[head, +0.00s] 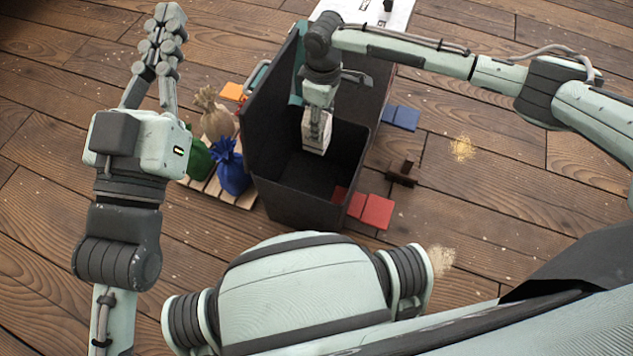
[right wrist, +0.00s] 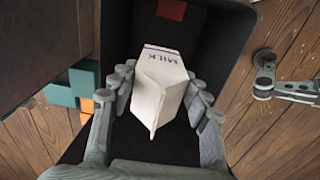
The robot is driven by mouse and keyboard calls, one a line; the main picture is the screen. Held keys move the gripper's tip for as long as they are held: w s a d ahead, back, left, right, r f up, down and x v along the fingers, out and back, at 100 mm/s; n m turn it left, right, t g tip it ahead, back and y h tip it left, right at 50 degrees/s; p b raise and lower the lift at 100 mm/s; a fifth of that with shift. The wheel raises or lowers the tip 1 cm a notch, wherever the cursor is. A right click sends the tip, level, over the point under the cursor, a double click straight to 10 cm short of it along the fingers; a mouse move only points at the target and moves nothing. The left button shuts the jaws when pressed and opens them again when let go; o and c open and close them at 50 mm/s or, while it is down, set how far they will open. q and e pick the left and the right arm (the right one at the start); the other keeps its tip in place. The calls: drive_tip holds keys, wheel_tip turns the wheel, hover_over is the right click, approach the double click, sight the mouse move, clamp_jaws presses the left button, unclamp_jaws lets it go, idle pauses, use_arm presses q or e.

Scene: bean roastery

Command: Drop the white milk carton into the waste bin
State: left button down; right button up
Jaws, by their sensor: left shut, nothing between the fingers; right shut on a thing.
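The white milk carton (right wrist: 160,88) with "MILK" printed on it sits between the fingers of my right gripper (right wrist: 158,100) in the right wrist view. In the head view the carton (head: 316,134) hangs below my right gripper (head: 319,103), over the open top of the dark waste bin (head: 295,195). The bin's dark inside surrounds the carton in the right wrist view. How deep the carton is within the bin I cannot tell. My left gripper (head: 166,40) is shut and empty, up at the left, apart from the bin.
A blue sack (head: 231,172), a green sack (head: 198,160) and a tan sack (head: 215,117) stand on a wooden pallet (head: 243,199) left of the bin. Red blocks (head: 376,211), blue blocks (head: 405,118) and a brown block (head: 402,174) lie to its right.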

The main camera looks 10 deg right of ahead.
drive_tip(key=o, duration=1.1)
drive_tip(key=shift+c, duration=0.2)
wheel_tip(320, 180, up, 12)
